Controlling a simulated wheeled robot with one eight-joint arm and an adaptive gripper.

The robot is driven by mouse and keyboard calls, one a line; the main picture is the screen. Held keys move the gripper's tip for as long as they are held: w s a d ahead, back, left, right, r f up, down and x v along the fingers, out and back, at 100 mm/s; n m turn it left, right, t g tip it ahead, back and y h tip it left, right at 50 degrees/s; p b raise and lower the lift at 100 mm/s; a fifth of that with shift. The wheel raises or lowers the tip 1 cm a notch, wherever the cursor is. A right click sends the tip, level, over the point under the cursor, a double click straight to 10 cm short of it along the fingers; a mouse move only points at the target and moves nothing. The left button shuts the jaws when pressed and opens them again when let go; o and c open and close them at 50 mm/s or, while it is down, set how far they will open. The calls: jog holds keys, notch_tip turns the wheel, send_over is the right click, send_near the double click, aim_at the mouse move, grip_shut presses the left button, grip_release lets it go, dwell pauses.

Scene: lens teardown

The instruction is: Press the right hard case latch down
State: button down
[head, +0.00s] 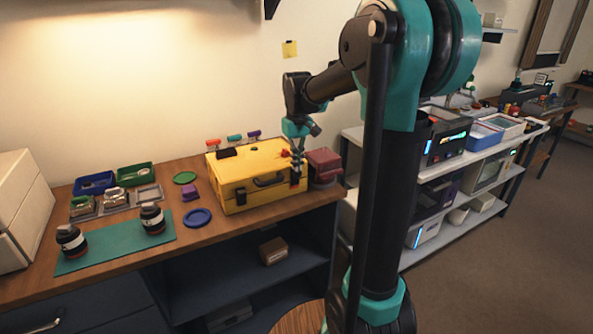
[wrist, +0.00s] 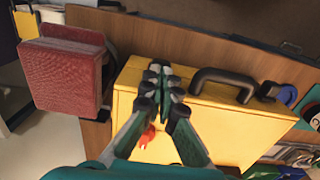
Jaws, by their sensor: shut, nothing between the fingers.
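The yellow hard case (head: 235,172) stands closed on the wooden bench, and it fills the middle of the wrist view (wrist: 215,120). Its black handle (head: 268,181) is on the front face and also shows in the wrist view (wrist: 225,80). The left latch (head: 240,196) is dark and sits left of the handle; it also shows in the wrist view (wrist: 268,89). My gripper (head: 296,180) is shut and empty, pointing down at the case's front right edge. In the wrist view its fingertips (wrist: 160,70) cover the right latch area, so I cannot tell the latch's position or whether they touch it.
A dark red box (head: 323,160) stands close to the case's right side. A blue disc (head: 197,217) and a green mat (head: 105,245) with two dark lenses lie to the left. Blue and green bins (head: 135,174) stand behind the mat. The bench's front edge is just before the case.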

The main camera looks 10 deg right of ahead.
jog(key=shift+f, duration=0.75)
dwell(0.3)
jog(key=shift+r, duration=3.55)
jog(key=s+d+f+m+t, duration=0.1)
jog(key=s+d+f+t, duration=0.1)
jog(key=s+f, duration=0.8)
jog(key=s+d+f+m+t, duration=0.2)
jog(key=s+f, duration=0.9)
jog(key=s, duration=0.1)
jog(key=shift+m, duration=0.3)
